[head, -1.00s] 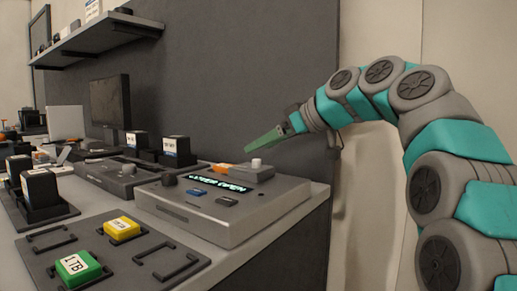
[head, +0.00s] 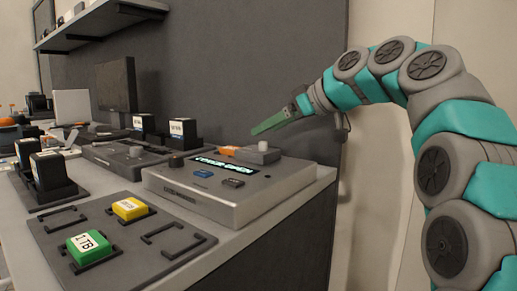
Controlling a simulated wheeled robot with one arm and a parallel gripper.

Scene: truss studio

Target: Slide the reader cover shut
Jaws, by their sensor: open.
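The reader (head: 235,207) is a grey box on the bench with a lit display (head: 224,163) whose text seems to read "COVER OPEN". Its cover (head: 259,157) is a small grey slab with a pale round knob (head: 263,146) at the back right of the top. An orange piece (head: 229,150) shows just left of the cover. My gripper (head: 257,130), with green fingers, hangs above and behind the knob, apart from it as seen here. Its jaws are open and hold nothing visible; the gap between the fingers is hard to see.
A dark tray (head: 115,250) in front holds a green block (head: 89,247) and a yellow block (head: 130,208). Dark-based blocks (head: 51,175) stand at left. A monitor (head: 116,95) and a wall panel stand behind. The bench's right edge is close to the reader.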

